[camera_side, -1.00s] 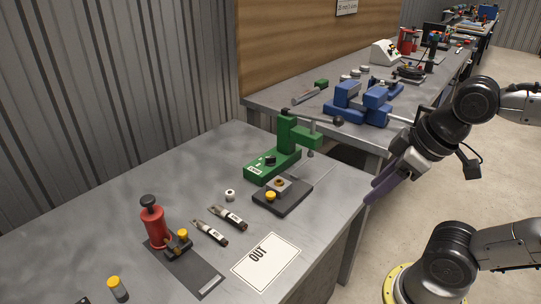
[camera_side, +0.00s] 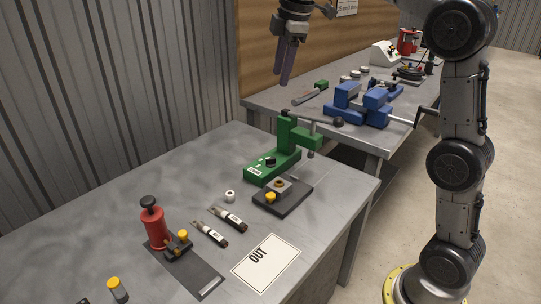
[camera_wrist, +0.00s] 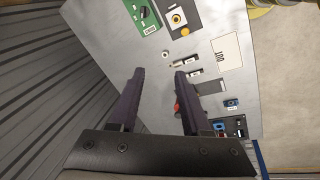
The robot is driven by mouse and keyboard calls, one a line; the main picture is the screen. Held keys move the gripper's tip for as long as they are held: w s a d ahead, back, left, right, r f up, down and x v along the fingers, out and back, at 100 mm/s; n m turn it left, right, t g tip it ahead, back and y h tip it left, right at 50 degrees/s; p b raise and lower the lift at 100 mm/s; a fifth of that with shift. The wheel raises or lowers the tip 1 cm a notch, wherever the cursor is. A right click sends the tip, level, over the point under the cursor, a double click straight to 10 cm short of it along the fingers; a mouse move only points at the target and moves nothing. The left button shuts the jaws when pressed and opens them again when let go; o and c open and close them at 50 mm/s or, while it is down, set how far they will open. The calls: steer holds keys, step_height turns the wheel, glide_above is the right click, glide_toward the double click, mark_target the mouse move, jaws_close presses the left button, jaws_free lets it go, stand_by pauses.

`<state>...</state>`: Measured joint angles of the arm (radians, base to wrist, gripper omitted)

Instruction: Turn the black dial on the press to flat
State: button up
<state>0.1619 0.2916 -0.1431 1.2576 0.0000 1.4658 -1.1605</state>
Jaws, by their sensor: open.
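The green press (camera_side: 283,157) stands on the near grey table, with a lever arm reaching right from its top. The black dial (camera_side: 271,161) sits on the press's low green base, beside a small white label. In the wrist view the press base (camera_wrist: 131,18) is at the top, with the dark dial (camera_wrist: 143,13) on it. How the dial is turned is too small to tell. My gripper (camera_side: 285,82) hangs high above the table, up and to the right of the dial, fingers down. In the wrist view my gripper (camera_wrist: 160,72) is open, with nothing between its fingers.
A dark plate with a yellow knob (camera_side: 270,196) is in front of the press. Two black-and-white tools (camera_side: 229,217), a white ring (camera_side: 230,195), an OUT card (camera_side: 266,262) and a red press (camera_side: 153,222) share the table. A blue vise (camera_side: 358,105) is on the bench behind.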

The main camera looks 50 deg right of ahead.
steer(key=w+d+f+g, duration=0.2)
steer(key=w+d+f, duration=0.5)
steer(key=w+f, duration=0.3)
steer(key=g, duration=0.1)
glide_toward(271, 158)
step_height(271, 158, down, 9)
steer(key=shift+w+d+r, duration=0.1)
steer(key=shift+d, duration=0.05)
steer(key=shift+c, duration=0.3)
jaws_close()
